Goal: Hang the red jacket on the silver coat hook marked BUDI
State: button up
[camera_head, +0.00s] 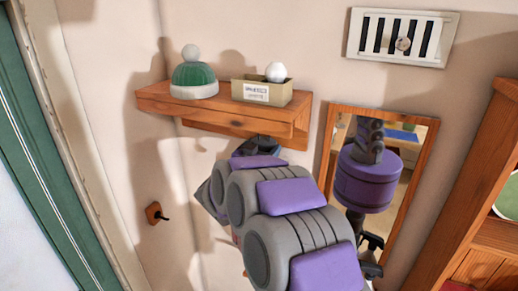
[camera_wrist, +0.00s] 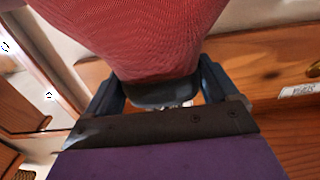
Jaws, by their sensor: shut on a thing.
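The red jacket (camera_wrist: 140,35) fills the upper middle of the wrist view as ribbed red cloth, bunched between the two dark fingers of my gripper (camera_wrist: 160,80). My gripper is shut on it. A wooden board (camera_wrist: 265,75) lies behind the jacket. At its right edge are a small white label (camera_wrist: 298,90), too blurred to read, and part of a brass-coloured piece (camera_wrist: 314,70). I cannot make out the silver hook marked BUDI in either view.
A wooden wall shelf (camera_head: 220,117) carries a green hat (camera_head: 194,77) and a labelled box (camera_head: 262,91) with a white ball. A framed mirror (camera_head: 415,165) is right of my arm, beside a wooden cabinet (camera_head: 485,170). A small wall hook (camera_head: 154,213) is at left.

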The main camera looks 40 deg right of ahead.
jog(key=shift+d+f, duration=0.2)
jog(key=shift+f, duration=0.15)
